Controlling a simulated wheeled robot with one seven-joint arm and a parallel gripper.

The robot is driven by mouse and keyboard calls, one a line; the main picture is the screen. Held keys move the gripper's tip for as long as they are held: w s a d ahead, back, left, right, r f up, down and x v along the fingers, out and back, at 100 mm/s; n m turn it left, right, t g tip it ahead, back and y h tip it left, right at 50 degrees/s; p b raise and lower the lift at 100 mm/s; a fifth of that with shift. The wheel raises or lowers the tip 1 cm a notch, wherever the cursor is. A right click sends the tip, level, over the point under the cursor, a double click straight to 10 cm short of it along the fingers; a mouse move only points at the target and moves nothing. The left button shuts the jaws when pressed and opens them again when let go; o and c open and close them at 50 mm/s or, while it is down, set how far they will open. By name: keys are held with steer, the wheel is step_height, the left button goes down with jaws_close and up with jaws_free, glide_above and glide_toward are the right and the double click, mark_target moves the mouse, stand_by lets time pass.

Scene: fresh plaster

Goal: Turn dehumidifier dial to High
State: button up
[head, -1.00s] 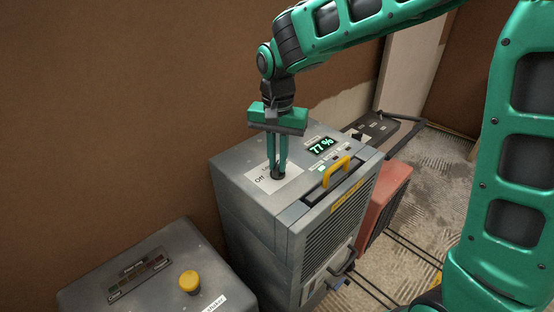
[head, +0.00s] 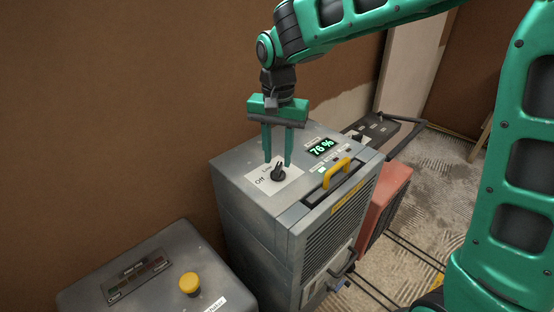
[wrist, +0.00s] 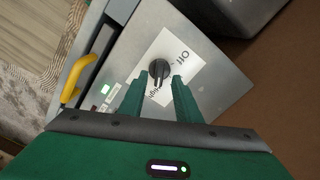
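The dehumidifier (head: 300,200) is a grey box with a yellow handle and a green display (head: 321,147) reading 76 %. Its black dial (head: 278,174) sits on a white label plate on top, and also shows in the wrist view (wrist: 159,69). "Off" is readable at the dial's left in the head view. My gripper (head: 278,163) is open and empty over the dial, with its fingers (wrist: 158,80) apart and not gripping it. In the wrist view the dial's ridge points down between the fingers, towards a partly hidden word that looks like "High".
A grey box with a yellow knob (head: 189,284) stands at lower left. A red unit (head: 385,205) stands right of the dehumidifier, with a dark panel (head: 372,130) behind. The brown wall is close behind and left. Bars or cables cross the floor at right.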

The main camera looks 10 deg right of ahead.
mark_target(278, 165)
step_height(278, 165, up, 8)
steer(key=shift+r, duration=0.25)
steer(key=s+d+f+m, duration=0.1)
steer(key=s+d, duration=0.3)
steer(key=d, duration=0.7)
steer(key=s+d+f, duration=0.1)
steer(key=s+d, duration=0.4)
steer(key=d, duration=0.6)
steer(key=s+d+f, duration=0.3)
steer(key=s+d, duration=0.2)
steer(key=s, duration=0.4)
steer(key=s+d+f, duration=0.3)
steer(key=s+d, duration=0.2)
steer(key=s, duration=0.4)
steer(key=shift+d+f, duration=0.25)
steer(key=shift+f, duration=0.1)
